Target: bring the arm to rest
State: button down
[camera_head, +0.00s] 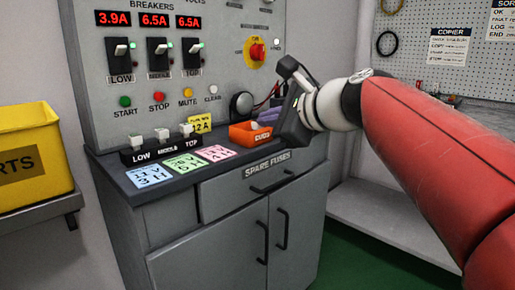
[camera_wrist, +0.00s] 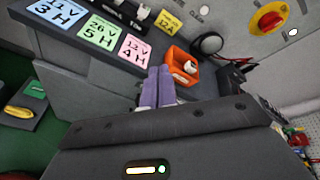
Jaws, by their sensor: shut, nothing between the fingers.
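My red arm reaches in from the right in the head view. My gripper (camera_head: 278,108) is in front of the grey control panel, above the right part of the cabinet's counter. In the wrist view the purple fingers of my gripper (camera_wrist: 157,80) are together, with nothing seen between them. They lie in front of the counter and the orange bin (camera_wrist: 181,66) in that view. The bin also shows in the head view (camera_head: 247,134), just left of my gripper. I cannot tell from these views whether the fingers touch anything.
The panel (camera_head: 215,60) carries three breakers with lit displays, and a red knob (camera_head: 257,52). Colored cards (camera_head: 183,165) lie on the counter. The grey cabinet (camera_head: 230,235) has handles. A yellow bin (camera_head: 32,155) sits on a left shelf. Green floor shows at right.

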jog(key=s+d+f+n+g+h, duration=0.1)
jog(key=s+d+f+n+h, duration=0.2)
jog(key=s+f+n, duration=0.3)
jog(key=s+d+f+n+g+h, duration=0.2)
jog(key=s+d+f+n, duration=0.3)
jog(key=s+f, duration=0.4)
jog(key=s+d+f+n+g+h, duration=0.2)
jog(key=s+d+f+n+h, duration=0.2)
jog(key=f, duration=1.1)
jog(key=s+d+n, duration=0.1)
jog(key=s+n, duration=0.2)
jog(key=shift+s, duration=0.4)
